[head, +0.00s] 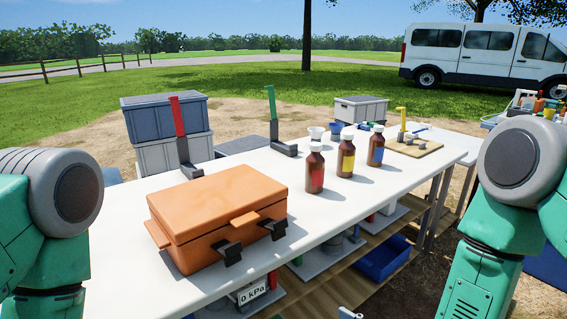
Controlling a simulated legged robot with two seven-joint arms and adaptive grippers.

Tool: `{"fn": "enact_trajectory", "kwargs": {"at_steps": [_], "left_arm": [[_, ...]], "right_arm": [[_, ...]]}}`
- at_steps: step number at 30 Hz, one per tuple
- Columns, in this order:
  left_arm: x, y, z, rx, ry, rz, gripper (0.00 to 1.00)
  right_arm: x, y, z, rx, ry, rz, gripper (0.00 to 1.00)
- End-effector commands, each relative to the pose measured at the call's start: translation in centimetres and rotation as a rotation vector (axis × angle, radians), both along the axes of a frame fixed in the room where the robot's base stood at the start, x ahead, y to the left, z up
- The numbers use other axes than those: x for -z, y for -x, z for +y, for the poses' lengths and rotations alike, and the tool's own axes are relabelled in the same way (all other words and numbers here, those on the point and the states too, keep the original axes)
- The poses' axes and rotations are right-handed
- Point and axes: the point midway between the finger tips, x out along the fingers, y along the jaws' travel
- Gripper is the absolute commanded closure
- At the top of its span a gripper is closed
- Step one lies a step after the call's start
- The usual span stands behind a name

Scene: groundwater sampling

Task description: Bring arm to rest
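My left arm stands at the left edge of the head view and my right arm at the right edge, both green with grey joint caps. Neither gripper is clearly in view, so I cannot see whether they hold anything. The white table (130,275) lies between the arms. A closed orange case (215,210) with black latches sits on its near left part, apart from both arms.
Brown bottles with red (315,172), yellow (346,157) and blue (376,148) labels stand mid-table. Red (178,118) and green (272,103) upright handles stand behind. Grey crates (165,118) are stacked beyond the table. A blue bin (383,260) sits on the lower shelf.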

Motion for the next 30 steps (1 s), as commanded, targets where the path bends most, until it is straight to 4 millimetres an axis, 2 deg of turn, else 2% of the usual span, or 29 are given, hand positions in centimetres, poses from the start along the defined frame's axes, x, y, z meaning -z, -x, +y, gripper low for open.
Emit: {"fn": "enact_trajectory", "kwargs": {"at_steps": [1,3,6,9,13,15,18,30], "left_arm": [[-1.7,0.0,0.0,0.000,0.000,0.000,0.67],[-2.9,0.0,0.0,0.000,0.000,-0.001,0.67],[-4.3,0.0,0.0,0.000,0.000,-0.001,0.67],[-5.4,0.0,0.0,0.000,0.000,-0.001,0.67],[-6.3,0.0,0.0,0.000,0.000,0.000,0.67],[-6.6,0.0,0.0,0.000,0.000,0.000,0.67],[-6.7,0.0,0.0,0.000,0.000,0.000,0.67],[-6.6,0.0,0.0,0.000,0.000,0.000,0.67]], "right_arm": [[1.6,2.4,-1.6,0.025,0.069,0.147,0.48],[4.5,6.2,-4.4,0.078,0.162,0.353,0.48],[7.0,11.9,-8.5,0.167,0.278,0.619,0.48],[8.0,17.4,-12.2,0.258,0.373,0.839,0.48],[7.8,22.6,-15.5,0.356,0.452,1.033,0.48],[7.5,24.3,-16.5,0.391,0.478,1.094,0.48],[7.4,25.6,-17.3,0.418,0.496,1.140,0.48],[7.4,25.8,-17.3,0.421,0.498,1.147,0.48]]}}
